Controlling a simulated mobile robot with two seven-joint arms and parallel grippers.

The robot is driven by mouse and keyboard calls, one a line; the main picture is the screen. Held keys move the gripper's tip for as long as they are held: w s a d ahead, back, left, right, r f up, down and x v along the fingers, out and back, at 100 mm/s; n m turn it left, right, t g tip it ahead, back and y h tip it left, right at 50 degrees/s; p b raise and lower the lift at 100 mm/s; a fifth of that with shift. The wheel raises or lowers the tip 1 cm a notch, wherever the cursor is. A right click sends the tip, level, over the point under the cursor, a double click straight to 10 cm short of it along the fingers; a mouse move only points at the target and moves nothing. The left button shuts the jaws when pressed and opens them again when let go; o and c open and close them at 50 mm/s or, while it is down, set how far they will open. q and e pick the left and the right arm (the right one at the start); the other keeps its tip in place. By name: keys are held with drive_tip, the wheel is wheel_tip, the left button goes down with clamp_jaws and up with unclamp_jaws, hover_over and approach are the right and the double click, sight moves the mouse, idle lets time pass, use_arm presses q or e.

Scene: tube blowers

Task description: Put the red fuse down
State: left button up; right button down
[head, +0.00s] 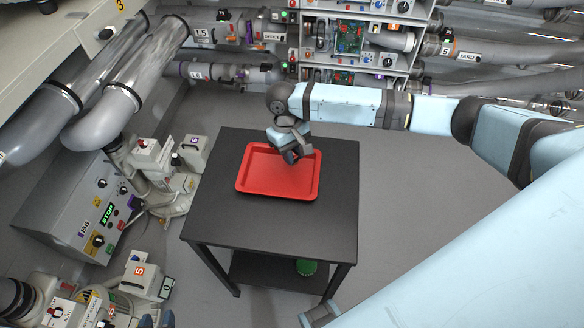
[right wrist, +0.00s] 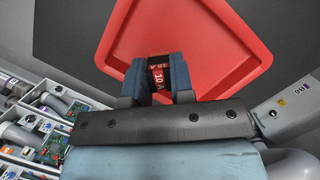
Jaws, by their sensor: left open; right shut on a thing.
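The red fuse (right wrist: 158,76), a small block with a dark band and "10 A" marking, is between the blue fingers of my right gripper (right wrist: 159,82) in the right wrist view. That gripper is shut on it. In the head view the right gripper (head: 291,155) is over the back right part of the red tray (head: 275,188), fingers pointing down. The fuse is hidden there, and I cannot tell whether it touches the tray. The tray lies on a black table (head: 225,220).
The tray looks empty otherwise. Bare tabletop surrounds it. A green round object (head: 306,267) sits on the table's lower shelf. A grey control box (head: 75,215) and pipes (head: 130,85) stand at left. Shelves with circuit boards (head: 349,38) are behind.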

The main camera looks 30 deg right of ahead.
sight(295, 179)
wheel_tip(295, 179, down, 7)
idle(0.4)
drive_tip(key=c, duration=1)
unclamp_jaws()
drive_tip(key=shift+r, duration=0.1)
drive_tip(key=v, duration=1.2)
